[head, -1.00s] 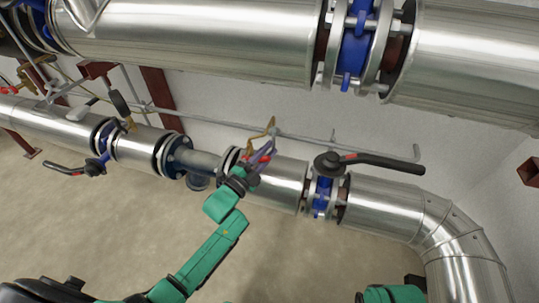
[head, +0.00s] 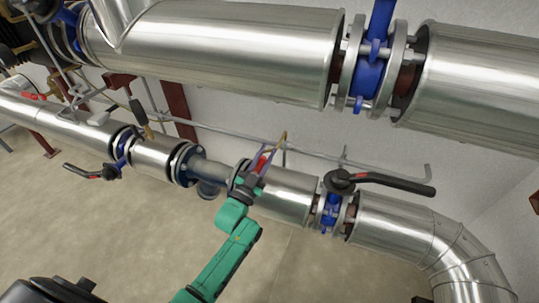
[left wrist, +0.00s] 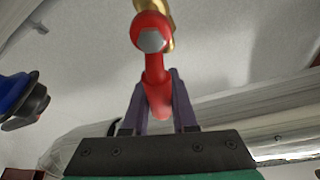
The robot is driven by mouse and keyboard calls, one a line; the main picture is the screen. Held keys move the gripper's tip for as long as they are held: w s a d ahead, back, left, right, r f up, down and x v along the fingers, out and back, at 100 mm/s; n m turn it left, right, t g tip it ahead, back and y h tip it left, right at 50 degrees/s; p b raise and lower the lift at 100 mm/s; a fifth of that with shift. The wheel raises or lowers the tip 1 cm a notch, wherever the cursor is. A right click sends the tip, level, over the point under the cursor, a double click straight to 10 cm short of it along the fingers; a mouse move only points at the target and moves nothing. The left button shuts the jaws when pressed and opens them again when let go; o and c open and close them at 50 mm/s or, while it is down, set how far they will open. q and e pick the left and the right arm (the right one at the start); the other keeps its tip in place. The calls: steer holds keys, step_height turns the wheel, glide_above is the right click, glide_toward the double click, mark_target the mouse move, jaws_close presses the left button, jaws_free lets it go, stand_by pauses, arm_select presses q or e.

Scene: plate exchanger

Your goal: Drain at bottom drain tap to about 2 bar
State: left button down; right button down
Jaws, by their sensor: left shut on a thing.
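The drain tap has a red handle (head: 261,162) and a brass body (head: 283,140). It sits by the thin grey pipe above the lower metal-clad pipe. My left gripper (head: 255,176) reaches up to it across the lower pipe. In the left wrist view, the two dark fingers of my left gripper (left wrist: 158,95) are shut on the lower end of the red handle (left wrist: 155,65), one on each side. A grey hex nut sits on the handle's round end, with the brass body (left wrist: 168,8) behind it. No pressure gauge can be read. My right gripper is not in view.
A black lever valve (head: 375,179) stands right of my left gripper on the lower pipe. Another black lever (head: 88,172) is at the left. A large clad pipe (head: 230,45) with a blue valve (head: 368,75) runs above. The floor (head: 120,235) in front is clear.

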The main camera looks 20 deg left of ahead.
arm_select(q)
steer(key=shift+a+n, duration=0.2)
steer(key=shift+n, duration=0.2)
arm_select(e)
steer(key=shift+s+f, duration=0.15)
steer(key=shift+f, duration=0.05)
arm_select(q)
steer(key=c, duration=0.7)
jaws_free()
steer(key=p+v, duration=0.1)
steer(key=v, duration=1.3)
steer(key=shift+s, duration=0.3)
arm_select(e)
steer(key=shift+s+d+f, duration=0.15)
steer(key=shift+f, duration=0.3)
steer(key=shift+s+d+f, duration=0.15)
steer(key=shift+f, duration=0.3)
arm_select(q)
steer(key=shift+f, duration=0.15)
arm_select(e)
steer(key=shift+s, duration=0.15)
